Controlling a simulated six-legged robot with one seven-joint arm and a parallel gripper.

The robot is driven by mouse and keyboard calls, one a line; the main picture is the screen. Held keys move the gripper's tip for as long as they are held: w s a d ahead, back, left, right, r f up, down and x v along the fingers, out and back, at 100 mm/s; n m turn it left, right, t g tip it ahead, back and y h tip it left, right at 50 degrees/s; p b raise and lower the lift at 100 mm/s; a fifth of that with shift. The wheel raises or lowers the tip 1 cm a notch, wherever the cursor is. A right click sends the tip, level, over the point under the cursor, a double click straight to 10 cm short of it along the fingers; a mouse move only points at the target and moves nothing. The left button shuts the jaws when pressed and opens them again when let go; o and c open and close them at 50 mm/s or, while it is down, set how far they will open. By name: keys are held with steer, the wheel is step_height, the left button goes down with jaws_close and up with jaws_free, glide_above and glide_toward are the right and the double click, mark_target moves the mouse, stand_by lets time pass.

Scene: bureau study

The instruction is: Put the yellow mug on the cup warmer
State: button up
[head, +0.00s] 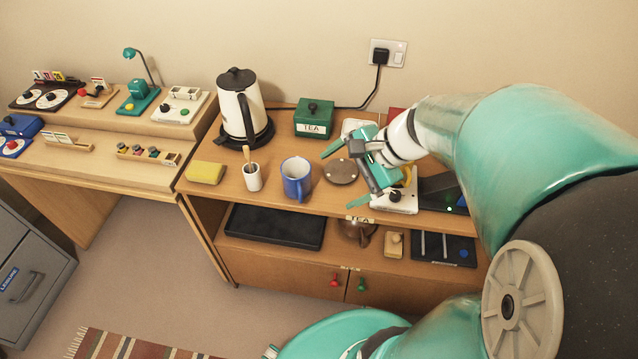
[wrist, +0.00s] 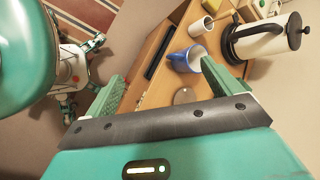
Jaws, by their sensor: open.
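A small yellow patch, likely part of the yellow mug (head: 409,175), shows behind my gripper in the head view. The rest is hidden by my gripper and wrist. It appears on or just behind a white device with a black knob (head: 398,204), which may be the cup warmer; contact cannot be told. My gripper (head: 341,177) is open and empty above the cabinet top, its fingers pointing left over a round brown disc (head: 340,171). In the wrist view the open fingers (wrist: 162,75) frame the disc (wrist: 185,96) and a blue mug (wrist: 184,59); no yellow mug shows there.
The blue mug (head: 296,178) stands left of the disc. Further left are a white cup with a brush (head: 253,178), a yellow sponge (head: 205,173) and a kettle (head: 240,105). A green tea box (head: 314,119) stands behind. A dark sloped device (head: 440,192) is right.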

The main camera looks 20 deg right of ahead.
steer(key=s+a+r+n+h, duration=0.6)
steer(key=a+r+n, duration=0.1)
steer(key=n, duration=0.8)
steer(key=shift+s+a+t, duration=0.2)
steer(key=shift+a+t, duration=0.1)
steer(key=shift+a, duration=0.25)
steer(key=shift+d+r, duration=0.1)
steer(key=shift+d, duration=0.05)
